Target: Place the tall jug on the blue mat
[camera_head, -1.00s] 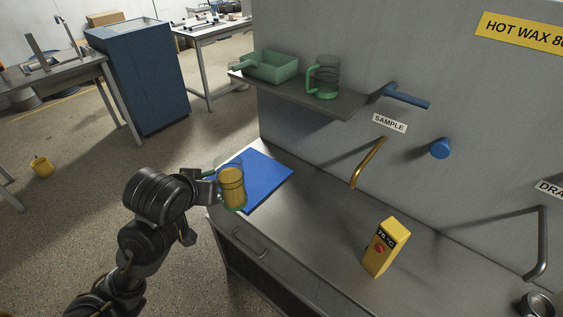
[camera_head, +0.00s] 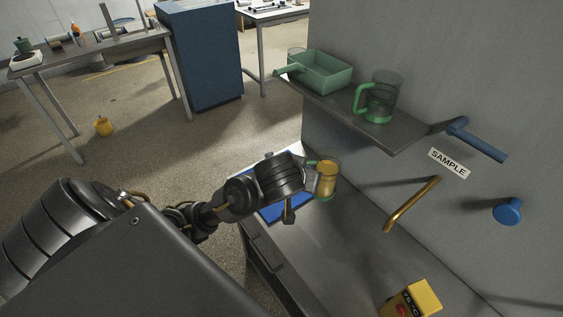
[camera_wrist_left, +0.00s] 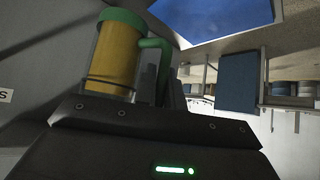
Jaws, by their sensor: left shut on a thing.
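A clear jug (camera_head: 327,177) with amber liquid and green trim is held at its green handle by my left gripper (camera_head: 309,178), which is shut on it. In the head view it looks upright, by the right side of the blue mat, and its height above the counter is hard to judge. The jug also fills the upper left of the left wrist view (camera_wrist_left: 117,58). The blue mat (camera_head: 268,213) lies on the counter, largely hidden behind my left arm; part of it shows in the left wrist view (camera_wrist_left: 215,14). My right gripper is not in view.
A shelf (camera_head: 405,137) above the counter holds a green tray (camera_head: 327,73) and another green-handled jug (camera_head: 379,100). A brass sample spout (camera_head: 411,205) and blue fittings (camera_head: 508,211) stick out of the wall. A yellow box (camera_head: 412,300) stands on the counter (camera_head: 335,235).

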